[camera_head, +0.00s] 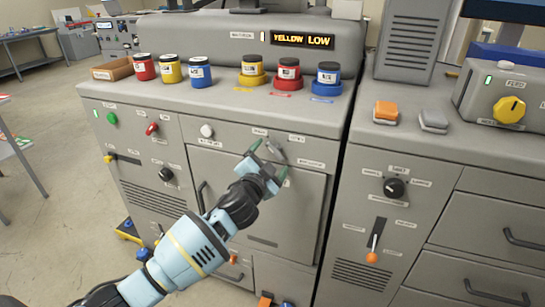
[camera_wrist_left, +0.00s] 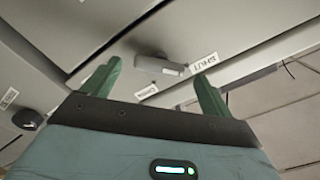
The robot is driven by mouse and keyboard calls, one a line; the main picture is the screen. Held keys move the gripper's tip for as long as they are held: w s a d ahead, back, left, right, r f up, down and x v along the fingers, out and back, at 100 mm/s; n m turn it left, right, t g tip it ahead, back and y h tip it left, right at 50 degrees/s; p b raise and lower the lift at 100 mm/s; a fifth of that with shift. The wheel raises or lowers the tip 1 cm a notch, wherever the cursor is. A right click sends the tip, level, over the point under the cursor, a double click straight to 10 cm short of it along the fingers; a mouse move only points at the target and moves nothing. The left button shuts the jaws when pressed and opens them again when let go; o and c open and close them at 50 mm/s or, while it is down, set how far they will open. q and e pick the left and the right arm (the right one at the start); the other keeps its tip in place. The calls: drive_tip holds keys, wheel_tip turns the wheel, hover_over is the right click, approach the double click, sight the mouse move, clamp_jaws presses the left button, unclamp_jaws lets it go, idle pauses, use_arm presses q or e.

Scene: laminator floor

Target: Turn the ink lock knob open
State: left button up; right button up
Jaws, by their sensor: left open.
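The ink lock knob (camera_head: 275,150) is a grey bar-shaped handle at the top of the grey cabinet front, among small white labels. In the left wrist view the knob (camera_wrist_left: 160,66) lies between and beyond the two fingertips, its bar roughly crosswise, pointing towards a label reading SHUT (camera_wrist_left: 205,63). My left gripper (camera_head: 269,160) is open, with green fingers, in front of the panel close to the knob. The fingers also show in the left wrist view (camera_wrist_left: 158,75) on either side of the knob. I cannot tell whether they touch it. My right gripper is out of view.
Ink jars, such as the yellow jar (camera_head: 252,70), stand on the counter above, below a display (camera_head: 303,40) reading YELLOW LOW. A white knob (camera_head: 207,131) is left of the ink lock knob. A cabinet door handle (camera_head: 201,196) sticks out lower left. Another cabinet (camera_head: 400,220) stands at right.

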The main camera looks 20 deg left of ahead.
use_arm(q)
drive_tip(key=shift+w, duration=0.95)
drive_tip(key=shift+c, duration=0.3)
drive_tip(key=c, duration=0.9)
